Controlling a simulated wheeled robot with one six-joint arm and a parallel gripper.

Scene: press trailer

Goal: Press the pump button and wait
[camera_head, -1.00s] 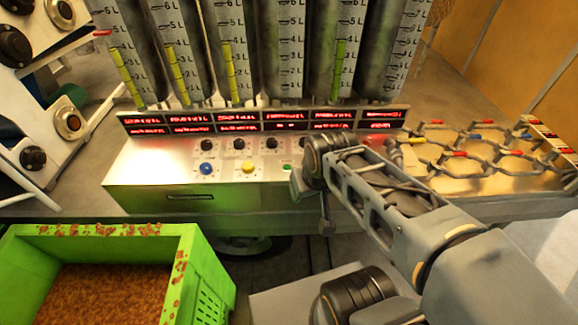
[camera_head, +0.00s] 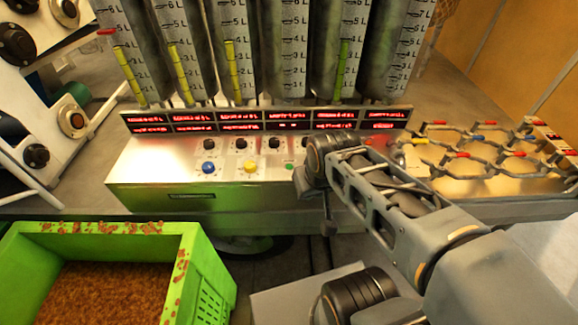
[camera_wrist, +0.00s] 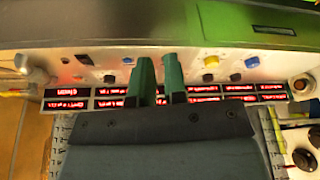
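A silver control panel (camera_head: 150,172) stands in the middle of the head view. Its front row has a blue button (camera_head: 208,168), a yellow button (camera_head: 250,166) and a small green button (camera_head: 288,165), with dark knobs above. None is visibly labelled as the pump button. In the wrist view, which is upside down, I see the blue button (camera_wrist: 252,62) and yellow button (camera_wrist: 210,61) right of my gripper (camera_wrist: 158,60). Its two green fingers are apart with an empty gap, over the panel's button row. Contact cannot be told. In the head view my arm hides the fingers and part of the row.
Red-lit displays (camera_head: 240,121) run along the panel's back, below tall graduated cylinders (camera_head: 296,50). A green crate (camera_head: 190,240) of brown granules stands front left. A rack with hexagonal rings (camera_head: 480,160) is at right. White equipment (camera_head: 35,100) stands left.

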